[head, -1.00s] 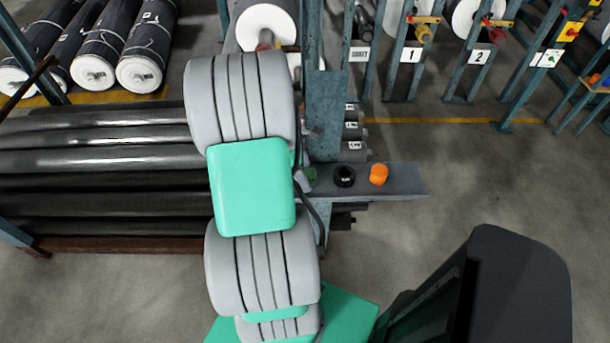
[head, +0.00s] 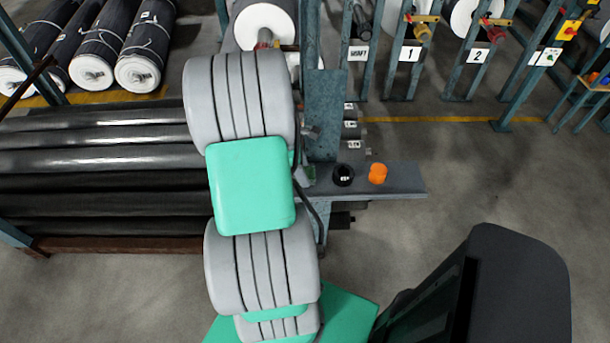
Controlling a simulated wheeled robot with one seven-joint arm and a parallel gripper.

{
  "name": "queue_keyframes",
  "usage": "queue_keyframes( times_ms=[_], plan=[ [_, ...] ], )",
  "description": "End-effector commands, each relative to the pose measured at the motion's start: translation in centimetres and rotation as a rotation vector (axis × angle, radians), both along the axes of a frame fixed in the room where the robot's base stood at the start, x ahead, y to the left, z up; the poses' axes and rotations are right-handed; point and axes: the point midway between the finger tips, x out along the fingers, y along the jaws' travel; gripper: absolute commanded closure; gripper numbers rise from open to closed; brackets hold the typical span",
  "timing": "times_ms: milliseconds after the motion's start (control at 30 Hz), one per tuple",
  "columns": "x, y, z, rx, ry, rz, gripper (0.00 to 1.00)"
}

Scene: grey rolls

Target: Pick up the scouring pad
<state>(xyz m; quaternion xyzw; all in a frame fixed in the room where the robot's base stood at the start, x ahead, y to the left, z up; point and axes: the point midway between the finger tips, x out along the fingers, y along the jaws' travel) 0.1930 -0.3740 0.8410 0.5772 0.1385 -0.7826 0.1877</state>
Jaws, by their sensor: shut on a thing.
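A small dark green patch, which looks like the scouring pad (head: 310,174), shows just right of my arm, at the left end of the grey shelf (head: 405,182). Most of it is hidden behind my arm. My gripper (head: 303,173) is also mostly hidden by my arm; only a small grey part shows beside the pad. It is shut on the pad. I cannot tell whether the pad is touching the shelf or clear of it.
A black round item (head: 343,175) and an orange item (head: 377,173) stand on the shelf, right of the pad. A blue-grey post (head: 323,115) rises close behind. Dark rolls (head: 100,160) lie in a rack at left. Open floor lies to the right.

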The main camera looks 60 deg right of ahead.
Motion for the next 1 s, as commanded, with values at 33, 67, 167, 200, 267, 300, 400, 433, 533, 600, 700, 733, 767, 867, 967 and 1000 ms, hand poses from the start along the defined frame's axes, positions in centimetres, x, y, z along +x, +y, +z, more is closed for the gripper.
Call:
queue_keyframes(
  times_ms=[33,67,167,200,267,300,400,433,533,600,700,733,767,867,967,1000],
  plan=[
    [0.0,0.0,0.0,0.0,0.0,0.0,0.95],
    [0.0,0.0,0.0,0.0,0.0,0.0,0.95],
    [0.0,0.0,0.0,0.0,0.0,0.0,0.95],
    [0.0,0.0,0.0,0.0,0.0,0.0,0.95],
    [0.0,0.0,0.1,-0.001,0.0,0.0,0.95],
    [0.0,0.0,0.2,-0.001,-0.001,-0.001,0.95],
    [0.0,-0.1,1.0,-0.002,-0.001,0.0,0.95],
    [0.0,-0.1,1.4,-0.003,-0.001,0.0,0.95],
    [0.1,-0.1,3.0,-0.003,-0.003,0.0,0.95],
    [0.1,-0.1,4.7,-0.005,-0.003,0.001,0.95],
    [0.1,-0.1,7.5,-0.006,-0.003,0.0,0.95],
    [0.1,-0.1,8.4,-0.006,-0.004,-0.001,0.95],
    [0.1,-0.1,9.3,-0.005,-0.004,0.0,0.95],
    [0.1,-0.1,12.4,-0.005,-0.004,0.0,0.95],
    [0.1,-0.1,15.5,-0.004,-0.003,0.0,0.95],
    [0.1,-0.1,16.7,-0.005,-0.002,0.0,0.95]
  ],
)
